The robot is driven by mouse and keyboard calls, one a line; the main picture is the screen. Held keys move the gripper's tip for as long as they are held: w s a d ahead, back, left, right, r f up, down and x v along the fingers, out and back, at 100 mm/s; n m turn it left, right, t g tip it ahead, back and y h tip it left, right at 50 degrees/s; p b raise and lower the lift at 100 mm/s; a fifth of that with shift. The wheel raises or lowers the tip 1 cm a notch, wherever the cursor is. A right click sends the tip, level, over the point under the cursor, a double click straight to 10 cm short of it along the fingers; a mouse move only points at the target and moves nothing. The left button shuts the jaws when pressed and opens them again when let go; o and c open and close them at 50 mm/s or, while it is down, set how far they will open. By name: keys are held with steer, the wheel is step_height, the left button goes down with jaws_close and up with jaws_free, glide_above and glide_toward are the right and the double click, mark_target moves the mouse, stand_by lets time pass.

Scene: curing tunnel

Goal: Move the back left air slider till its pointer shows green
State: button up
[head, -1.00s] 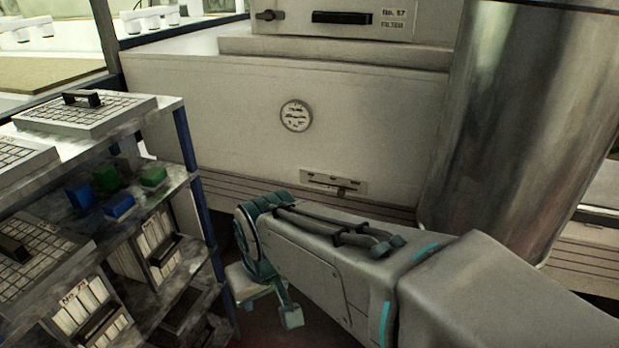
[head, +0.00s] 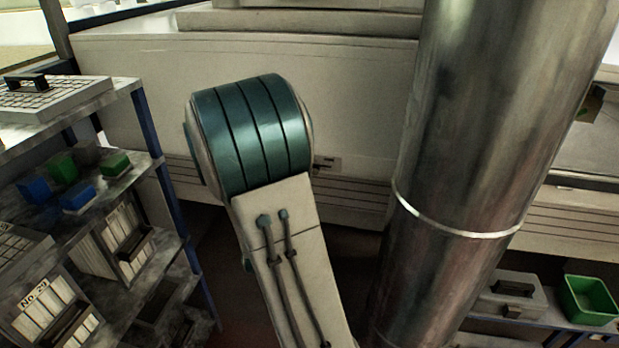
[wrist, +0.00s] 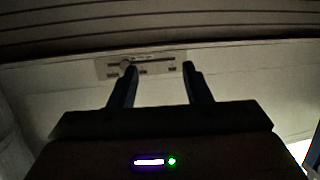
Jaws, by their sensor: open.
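The air slider's plate (wrist: 165,70) is a pale strip with a dark slot on the cream panel, in the middle of the wrist view. A small round knob (wrist: 125,63) seems to sit toward the slot's left end there, beside the left fingertip. My gripper (wrist: 160,68) is open, its two fingers pointing at the plate with nothing between them; I cannot tell whether they touch it. In the head view, only the plate's right end (head: 328,163) shows past my arm. The round dial and its pointer are hidden, and the gripper is out of that view.
A large metal duct (head: 470,170) stands right of my arm. A shelf rack (head: 160,160) with crates and green and blue blocks is close on the left. A green bin (head: 589,298) is at lower right. Slatted louvres (wrist: 160,20) border the panel.

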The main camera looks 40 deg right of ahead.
steer(key=w+d+h+p, duration=0.1)
steer(key=w+d+h, duration=0.3)
steer(key=d, duration=1.1)
steer(key=shift+w+r+p, duration=0.3)
steer(key=shift+w, duration=0.85)
jaws_close()
